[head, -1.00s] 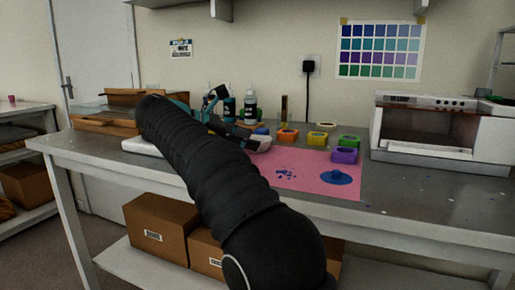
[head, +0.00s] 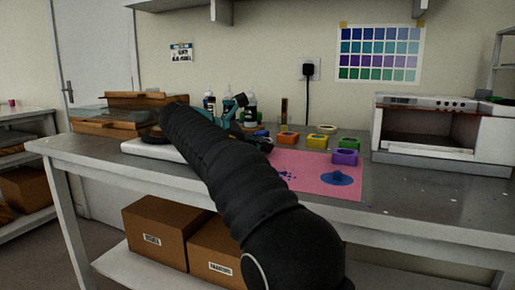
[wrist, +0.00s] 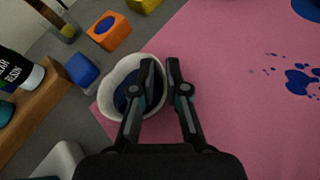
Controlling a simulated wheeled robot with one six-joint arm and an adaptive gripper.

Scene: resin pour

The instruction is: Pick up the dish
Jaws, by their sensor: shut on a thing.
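The dish (wrist: 104,98) is a small white round bowl with dark blue inside, left of centre in the wrist view. My gripper (wrist: 161,68) is shut on the dish's right rim, with one finger over the inside and the other outside. The dish is beside or over the left edge of the pink mat (wrist: 215,85); I cannot tell whether it is clear of the surface. In the head view my arm hides the dish, and only part of my gripper shows behind it.
An orange mould (head: 288,138), a yellow mould (head: 318,141) and a purple mould (head: 344,157) stand near the pink mat. A blue block (wrist: 81,70) is close left of the dish. Bottles (head: 250,109) stand behind my arm. A white oven (head: 425,130) is at right.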

